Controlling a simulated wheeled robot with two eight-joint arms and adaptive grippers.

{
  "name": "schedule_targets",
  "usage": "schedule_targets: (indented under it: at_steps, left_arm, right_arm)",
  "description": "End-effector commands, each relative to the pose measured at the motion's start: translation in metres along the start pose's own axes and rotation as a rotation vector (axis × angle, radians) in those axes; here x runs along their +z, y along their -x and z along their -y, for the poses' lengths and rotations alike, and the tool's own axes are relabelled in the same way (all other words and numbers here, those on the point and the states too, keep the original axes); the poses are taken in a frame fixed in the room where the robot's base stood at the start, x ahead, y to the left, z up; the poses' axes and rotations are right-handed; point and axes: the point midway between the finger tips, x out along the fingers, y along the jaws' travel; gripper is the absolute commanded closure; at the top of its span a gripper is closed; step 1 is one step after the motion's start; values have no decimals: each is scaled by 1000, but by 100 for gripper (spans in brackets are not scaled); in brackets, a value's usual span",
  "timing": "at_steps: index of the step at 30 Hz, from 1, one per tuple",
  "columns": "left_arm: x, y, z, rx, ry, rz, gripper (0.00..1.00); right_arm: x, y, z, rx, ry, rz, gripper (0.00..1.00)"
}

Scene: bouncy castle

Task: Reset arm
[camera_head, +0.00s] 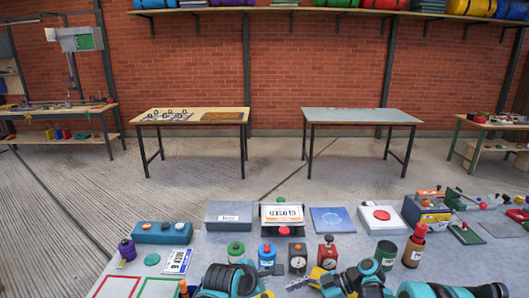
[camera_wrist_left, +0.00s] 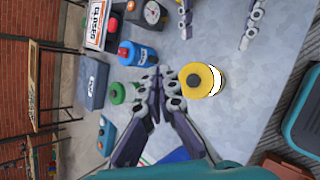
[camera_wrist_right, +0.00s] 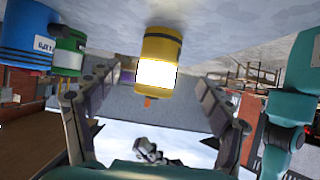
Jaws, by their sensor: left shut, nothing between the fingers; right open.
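My left gripper (camera_wrist_left: 157,78) is shut and empty, its fingertips together, just left of a yellow canister (camera_wrist_left: 203,80) in the left wrist view. My right gripper (camera_wrist_right: 162,82) is open in the right wrist view. The yellow canister (camera_wrist_right: 158,62), with a white label, shows between its spread fingers there; I cannot tell how far beyond them it stands. The right gripper's two fingers also show apart at the top of the left wrist view. In the head view both teal forearms, left (camera_head: 230,280) and right (camera_head: 358,280), reach low over the near table and partly hide the yellow canister.
Two emptier tables stand behind, with open floor between.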

Motion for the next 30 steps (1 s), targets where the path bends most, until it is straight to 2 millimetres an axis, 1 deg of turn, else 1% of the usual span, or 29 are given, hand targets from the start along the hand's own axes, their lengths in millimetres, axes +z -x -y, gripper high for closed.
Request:
schedule_targets:
  at_steps: [1,3,8,11,14,18,21,25,30]
  left_arm:
    - [0,0,0,0,0,0,100]
    - [0,0,0,0,0,0,100]
    - [-2,2,0,1,-15,-3,100]
    - [-10,10,1,2,-88,-15,100]
    - [-26,25,3,2,-237,-41,100]
    - [-56,51,10,-9,-517,-86,100]
    - [-77,68,17,-27,-722,-120,100]
    - [-103,90,29,-63,-986,-157,100]
    - [-138,114,48,-128,-1330,-198,100]
  right_arm:
    - [0,9,0,2,-2,0,20]
    - [0,19,0,2,-1,0,20]
    - [-2,30,1,4,-13,8,20]
    - [-12,32,6,22,-76,49,20]
    - [-26,34,17,67,-203,129,20]
    - [-45,41,43,183,-421,263,20]
    - [-52,48,65,291,-562,345,20]
    - [-56,60,97,454,-720,424,20]
    - [-52,78,140,694,-881,474,20]
